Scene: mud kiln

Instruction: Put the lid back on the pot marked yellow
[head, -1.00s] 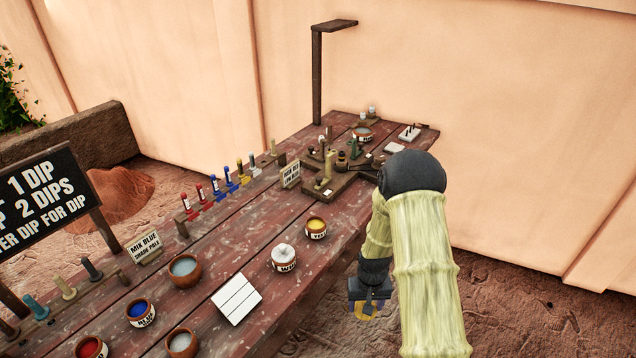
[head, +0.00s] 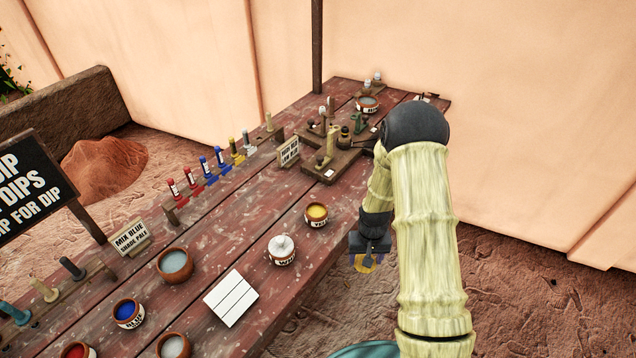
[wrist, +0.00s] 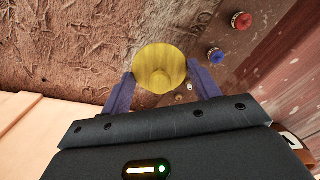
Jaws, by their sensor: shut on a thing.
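The pot marked yellow (head: 316,215) stands open on the wooden table, with yellow paint showing inside and a partly readable label on its front. My gripper (head: 365,261) hangs just right of the table's edge, to the right of that pot and lower in the picture. It is shut on a round yellow lid (wrist: 160,69). In the head view only a sliver of the lid shows below my gripper.
A blue pot (head: 129,313), bowls (head: 174,265) and a white ruled card (head: 231,298) lie nearer. A wooden stand with tools (head: 335,150) is behind. The table around the yellow pot is clear.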

